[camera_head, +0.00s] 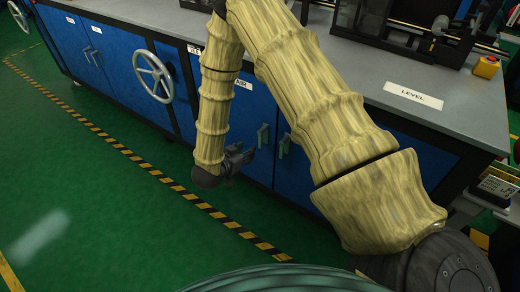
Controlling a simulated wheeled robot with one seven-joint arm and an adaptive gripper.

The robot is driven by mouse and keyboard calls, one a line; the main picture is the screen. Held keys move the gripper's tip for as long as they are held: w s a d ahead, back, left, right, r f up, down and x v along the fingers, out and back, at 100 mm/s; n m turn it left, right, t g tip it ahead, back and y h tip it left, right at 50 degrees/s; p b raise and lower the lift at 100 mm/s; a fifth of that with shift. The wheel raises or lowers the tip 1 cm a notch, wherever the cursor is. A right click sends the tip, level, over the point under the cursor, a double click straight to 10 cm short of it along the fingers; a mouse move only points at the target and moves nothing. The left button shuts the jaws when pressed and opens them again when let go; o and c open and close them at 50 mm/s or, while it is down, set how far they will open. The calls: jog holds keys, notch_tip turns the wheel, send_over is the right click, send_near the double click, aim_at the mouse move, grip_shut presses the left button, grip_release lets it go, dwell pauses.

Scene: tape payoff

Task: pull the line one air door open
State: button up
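A long bench has blue doors along its front. A white label (243,84), partly behind my arm and seeming to read "AIR", sits above a blue door (250,108) in the middle. This door looks shut. A grey upright handle (263,135) is at its right side, and a second handle (284,145) is on the door to the right. My gripper (242,157) is low in front of the air door, just left of and below the first handle. It is small and dark here. I cannot tell whether its fingers touch the door or are open.
A handwheel (153,76) sticks out from the bench front at left. The grey bench top (365,75) carries a "LEVEL" label (413,96), dark machines and a yellow button box (486,66). Black-and-yellow floor tape (150,170) runs along the bench. The green floor at left is clear.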

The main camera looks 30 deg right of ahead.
aim_at(259, 140)
jog(key=shift+m+g+h, duration=0.4)
jog(key=shift+m+g, duration=0.1)
jog(key=shift+m, duration=0.1)
jog(key=x, duration=0.3)
jog(key=b+x, duration=0.1)
jog(key=x, duration=0.3)
jog(key=r+b+x, duration=0.1)
jog(key=x, duration=0.3)
jog(key=shift+w+d, duration=0.2)
jog(key=shift+w, duration=0.15)
grip_shut()
